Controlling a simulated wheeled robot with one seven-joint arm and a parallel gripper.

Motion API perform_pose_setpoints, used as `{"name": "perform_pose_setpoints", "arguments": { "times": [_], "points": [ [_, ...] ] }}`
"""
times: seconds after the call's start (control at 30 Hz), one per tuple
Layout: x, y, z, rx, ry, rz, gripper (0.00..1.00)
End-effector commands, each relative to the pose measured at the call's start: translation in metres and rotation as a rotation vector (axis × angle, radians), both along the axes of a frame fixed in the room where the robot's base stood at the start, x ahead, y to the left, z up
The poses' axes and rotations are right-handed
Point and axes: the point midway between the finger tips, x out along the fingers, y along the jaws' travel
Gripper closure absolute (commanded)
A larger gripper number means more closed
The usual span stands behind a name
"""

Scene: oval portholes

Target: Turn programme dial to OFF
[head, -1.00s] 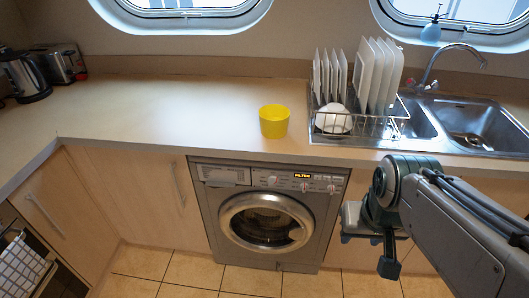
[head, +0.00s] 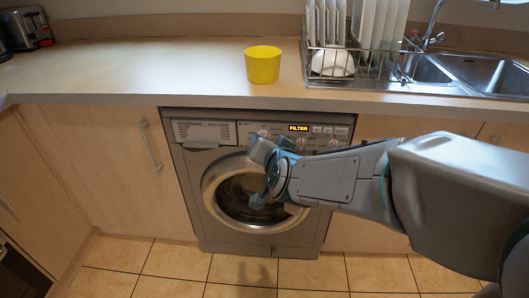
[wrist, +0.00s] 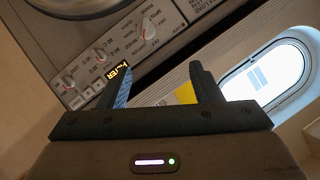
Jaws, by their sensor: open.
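The washing machine (head: 190,190) stands under the counter, with its control panel along the top. The wrist view shows white dials (wrist: 148,31) with printed markings and the lit display (wrist: 118,73). My gripper (wrist: 155,84) is open and empty, in front of the panel. Its left finger appears beside the display in the wrist view; contact is unclear.
The counter edge (head: 110,100) overhangs above the panel. A yellow cup (head: 262,66) stands on the counter, with a dish rack (head: 350,78) and a sink (head: 485,75) to its right. The round door (head: 210,190) is below the panel. Tiled floor is clear.

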Motion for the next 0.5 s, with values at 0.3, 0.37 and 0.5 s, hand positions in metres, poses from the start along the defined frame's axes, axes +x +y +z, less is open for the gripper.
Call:
{"name": "perform_pose_setpoints", "arguments": {
  "times": [0.3,0.37,0.5],
  "points": [
    [0.017,0.024,-0.08,0.129,-0.247,-0.19,0.42],
    [0.017,0.025,-0.087,0.142,-0.284,-0.22,0.42],
    [0.015,0.027,-0.097,0.16,-0.348,-0.27,0.42]
  ]
}}
